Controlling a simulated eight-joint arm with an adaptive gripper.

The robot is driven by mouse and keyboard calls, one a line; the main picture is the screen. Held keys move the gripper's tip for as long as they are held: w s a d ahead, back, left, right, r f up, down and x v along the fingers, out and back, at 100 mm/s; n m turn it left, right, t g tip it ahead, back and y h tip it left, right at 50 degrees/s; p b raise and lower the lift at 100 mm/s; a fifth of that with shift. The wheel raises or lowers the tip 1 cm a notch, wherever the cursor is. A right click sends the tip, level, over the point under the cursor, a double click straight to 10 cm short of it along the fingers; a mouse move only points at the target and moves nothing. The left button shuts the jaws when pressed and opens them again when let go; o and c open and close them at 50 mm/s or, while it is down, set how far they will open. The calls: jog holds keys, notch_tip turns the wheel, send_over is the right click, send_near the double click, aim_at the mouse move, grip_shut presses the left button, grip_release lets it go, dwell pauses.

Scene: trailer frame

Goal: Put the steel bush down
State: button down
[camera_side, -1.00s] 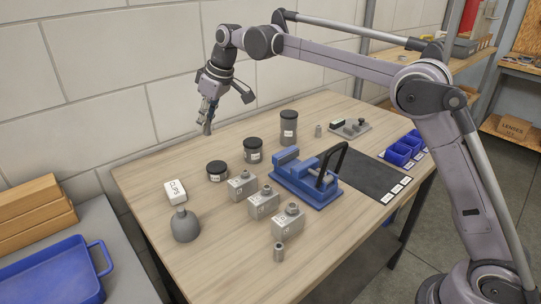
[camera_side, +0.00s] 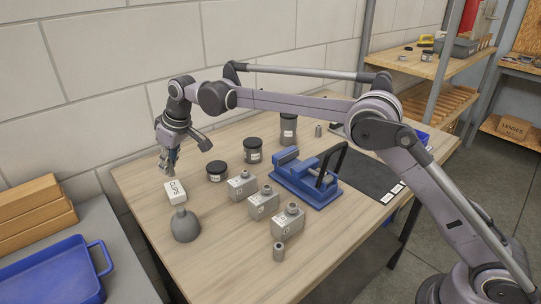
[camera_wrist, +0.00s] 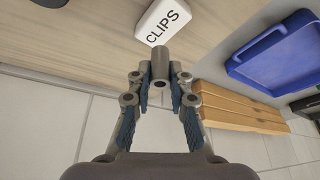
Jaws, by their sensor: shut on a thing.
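My gripper (camera_side: 169,160) is at the left end of the wooden table, just behind the white CLIPS box (camera_side: 175,192). In the wrist view my gripper (camera_wrist: 160,84) has its two blue-padded fingers closed on the steel bush (camera_wrist: 160,62), a small grey hollow cylinder. The bush points out past the fingertips toward the CLIPS box (camera_wrist: 163,20). In the side view the bush is too small and too covered by the fingers to make out clearly. Whether it touches the table cannot be told.
A grey bulb-shaped bottle (camera_side: 185,225) stands in front of the CLIPS box. Black-lidded jars (camera_side: 217,172), grey blocks (camera_side: 264,205) and a blue vise (camera_side: 308,182) stand to the right. Loose grey cylinders stand at the front (camera_side: 279,252) and back (camera_side: 318,131). A blue tray (camera_side: 55,275) lies left.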

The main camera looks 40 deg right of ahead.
aim_at(173, 168)
jog(key=shift+a+f, duration=0.1)
jog(key=shift+f, duration=2)
jog(key=shift+f, duration=0.1)
jog(key=c, duration=1.2)
grip_release()
